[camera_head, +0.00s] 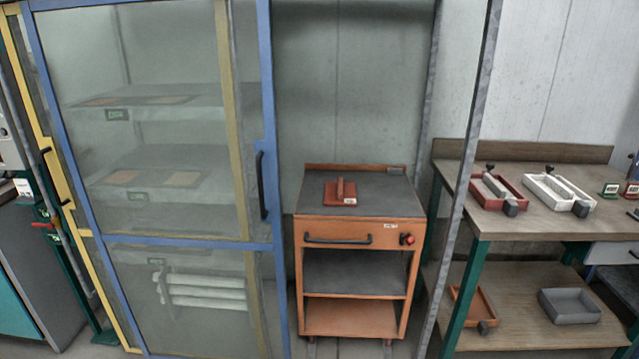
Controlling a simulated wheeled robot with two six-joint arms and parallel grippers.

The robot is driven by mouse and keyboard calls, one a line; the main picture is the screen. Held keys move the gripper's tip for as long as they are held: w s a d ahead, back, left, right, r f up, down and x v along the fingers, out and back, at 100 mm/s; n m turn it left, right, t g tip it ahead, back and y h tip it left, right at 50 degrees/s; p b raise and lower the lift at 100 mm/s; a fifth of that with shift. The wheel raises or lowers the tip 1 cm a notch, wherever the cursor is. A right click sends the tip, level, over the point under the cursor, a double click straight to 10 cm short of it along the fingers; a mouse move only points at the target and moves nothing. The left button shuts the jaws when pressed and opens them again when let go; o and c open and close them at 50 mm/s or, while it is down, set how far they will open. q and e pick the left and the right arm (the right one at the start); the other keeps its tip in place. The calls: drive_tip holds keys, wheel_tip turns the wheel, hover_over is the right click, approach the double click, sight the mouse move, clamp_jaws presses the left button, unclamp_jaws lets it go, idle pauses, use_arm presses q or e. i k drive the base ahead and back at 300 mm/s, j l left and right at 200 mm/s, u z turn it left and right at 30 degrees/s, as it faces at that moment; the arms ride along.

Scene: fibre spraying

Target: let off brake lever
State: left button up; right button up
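An orange cart (300,262) stands in the middle, with a dark top and open shelves below. A small red part with a black base (407,239) sits at the right end of its front, beside a black bar handle (338,240). It may be the brake lever, but it is too small to tell its position. Another red handle (42,226) shows at the far left on a green post. Neither of my grippers is in view.
A red block with an upright grip (340,192) lies on the cart top. A blue-framed glazed sliding door (268,120) stands left of the cart, before a shelved cabinet. A grey post (468,150) stands to the right. A workbench (520,222) beyond holds red and white trays.

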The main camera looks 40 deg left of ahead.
sight(410, 241)
drive_tip(key=u, duration=1.95)
drive_tip(key=z, duration=1.4)
drive_tip(key=i+l+z, duration=0.2)
drive_tip(key=i, duration=0.3)
drive_tip(key=i+l+z, duration=0.15)
drive_tip(key=i, duration=0.35)
drive_tip(key=i+l+z, duration=0.2)
drive_tip(key=i, duration=0.3)
